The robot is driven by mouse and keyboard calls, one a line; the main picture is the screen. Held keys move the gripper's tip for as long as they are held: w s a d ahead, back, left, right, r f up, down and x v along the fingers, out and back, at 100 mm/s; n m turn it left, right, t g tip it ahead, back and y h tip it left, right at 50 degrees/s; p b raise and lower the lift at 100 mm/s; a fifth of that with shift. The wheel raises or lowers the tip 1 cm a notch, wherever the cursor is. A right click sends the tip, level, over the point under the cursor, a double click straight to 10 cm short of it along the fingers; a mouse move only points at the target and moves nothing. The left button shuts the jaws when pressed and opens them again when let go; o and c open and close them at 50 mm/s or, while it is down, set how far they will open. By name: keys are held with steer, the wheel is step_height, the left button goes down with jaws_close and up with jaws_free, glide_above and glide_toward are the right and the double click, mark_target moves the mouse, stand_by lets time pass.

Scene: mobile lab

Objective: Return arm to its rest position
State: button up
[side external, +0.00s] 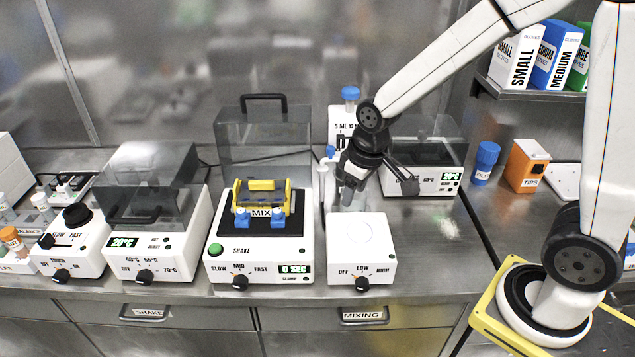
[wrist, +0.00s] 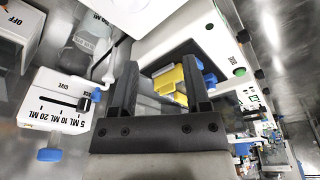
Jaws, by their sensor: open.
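My gripper (side external: 376,190) hangs above the small white device with the OFF, LOW and HIGH dial (side external: 361,250) in the side external view. It sits to the right of the shaker and in front of the 5 ML dispenser. In the wrist view my gripper (wrist: 162,88) shows two black fingers spread apart, with nothing held between them. My arm reaches down from the upper right, and its base stands on a yellow-edged plate at the lower right.
The dispenser (side external: 341,120), a lidded heater (side external: 155,262), another heater (side external: 437,187), a blue bottle (side external: 485,160) and a tips box (side external: 525,165) crowd the bench. A glove-box shelf (side external: 530,95) hangs at right.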

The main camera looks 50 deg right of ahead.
steer(key=s+d+f+m, duration=0.1)
steer(key=s, duration=0.7)
steer(key=shift+f+m, duration=0.4)
steer(key=shift+w, duration=0.15)
jaws_close()
step_height(320, 180, up, 6)
steer(key=r+n+g, duration=0.1)
steer(key=n+g, duration=0.1)
steer(key=n, duration=0.1)
glide_above(261, 181)
steer(key=shift+a+f, duration=0.1)
steer(key=shift+f, duration=0.15)
steer(key=shift+f, duration=0.15)
steer(key=shift+f, duration=3.15)
steer(key=shift+f, duration=1.05)
